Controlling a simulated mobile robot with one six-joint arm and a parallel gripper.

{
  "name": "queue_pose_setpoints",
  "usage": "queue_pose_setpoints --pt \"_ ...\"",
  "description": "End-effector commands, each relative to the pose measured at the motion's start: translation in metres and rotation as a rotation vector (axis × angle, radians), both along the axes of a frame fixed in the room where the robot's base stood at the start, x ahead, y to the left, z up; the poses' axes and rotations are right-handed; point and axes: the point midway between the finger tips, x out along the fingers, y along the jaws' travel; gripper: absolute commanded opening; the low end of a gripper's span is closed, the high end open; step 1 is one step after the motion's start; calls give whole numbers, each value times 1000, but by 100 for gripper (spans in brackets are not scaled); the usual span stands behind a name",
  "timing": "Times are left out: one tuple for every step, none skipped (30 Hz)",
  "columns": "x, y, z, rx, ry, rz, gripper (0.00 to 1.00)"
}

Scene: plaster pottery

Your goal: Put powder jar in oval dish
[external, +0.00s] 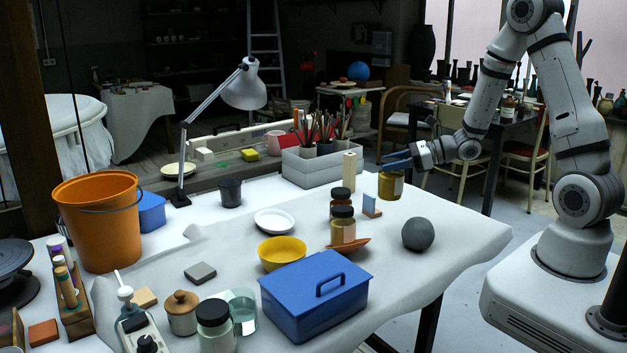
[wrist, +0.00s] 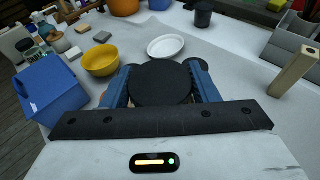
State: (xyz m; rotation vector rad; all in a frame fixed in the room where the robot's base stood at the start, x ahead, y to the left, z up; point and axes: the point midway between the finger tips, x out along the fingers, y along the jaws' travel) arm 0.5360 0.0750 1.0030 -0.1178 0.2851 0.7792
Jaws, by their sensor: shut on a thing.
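The powder jar (external: 391,187), with a dark lid and yellow-brown contents, is at the table's back right. My gripper (external: 393,164) is shut on its upper part. In the wrist view its round black lid (wrist: 160,84) fills the space between my blue fingers and hides the jar's body. The jar looks upright; I cannot tell whether its base touches the table. The white shallow oval dish (external: 274,221) lies empty in mid-table, left of the jar. It also shows in the wrist view (wrist: 165,46), beyond the lid.
Two dark-lidded jars (external: 343,229) and a small blue-faced block (external: 372,205) stand between the held jar and the dish. A wooden block (external: 349,171) stands behind. A yellow bowl (external: 282,253), blue box (external: 315,295) and grey ball (external: 418,234) are nearer the front.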

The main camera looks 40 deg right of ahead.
Motion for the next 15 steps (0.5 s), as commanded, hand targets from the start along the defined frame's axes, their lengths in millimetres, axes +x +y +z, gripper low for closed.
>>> queue_pose_setpoints --pt "1 0 10 0 -7 0 0" --pt "1 0 13 -1 -7 0 0" --pt "1 0 19 0 -6 0 0" --pt "1 0 23 -1 -6 1 0" --pt "1 0 27 1 -6 0 0" --pt "1 0 32 -1 -7 0 0" --pt "1 0 35 -1 -7 0 0" --pt "8 4 27 0 -2 6 0" --pt "16 7 25 0 -3 11 0" --pt "22 9 23 0 -3 13 0" --pt "27 11 22 1 -2 16 0" --pt "35 15 21 0 -3 20 0" --pt "41 18 19 0 -3 23 0" --pt "48 21 18 1 -3 25 0" --pt "57 26 16 0 -5 29 0"
